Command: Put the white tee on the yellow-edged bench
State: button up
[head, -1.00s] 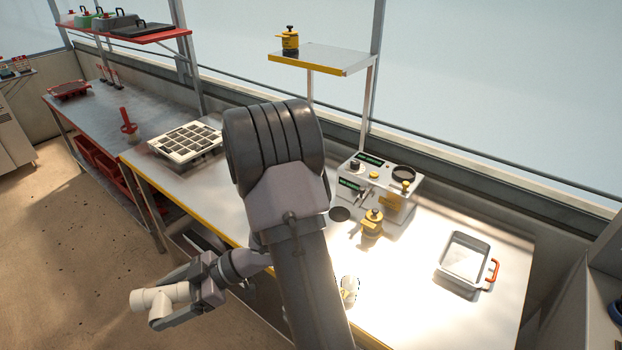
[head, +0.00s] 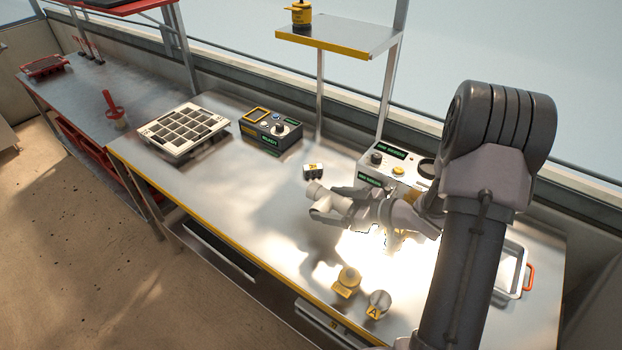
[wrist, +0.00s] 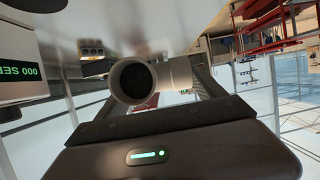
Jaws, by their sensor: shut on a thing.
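The white tee (head: 326,202), a short pipe fitting, is held in my gripper (head: 335,208), which is shut on it. In the head view it is above the middle of the yellow-edged bench (head: 215,215); whether it touches the top I cannot tell. In the wrist view the tee (wrist: 174,73) sits between the fingers of my gripper (wrist: 162,92), with one dark round opening facing the camera.
A seed tray (head: 180,132) and a dark control box (head: 272,130) stand to the left and behind. A small block (head: 313,171) is close behind the tee. The seeder box (head: 392,165) is to the right. Yellow (head: 347,281) and grey (head: 378,303) knobbed parts stand in front.

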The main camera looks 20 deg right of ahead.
aim_at(333, 233)
jog(key=shift+w+d+f+h, duration=0.1)
jog(key=shift+d+f+h, duration=0.2)
jog(key=shift+d+f, duration=0.3)
notch_tip(333, 233, down, 9)
jog(key=b, duration=0.4)
jog(key=shift+d+b, duration=0.1)
jog(key=shift+b, duration=0.25)
jog(key=shift+f, duration=0.1)
jog(key=o, duration=1.4)
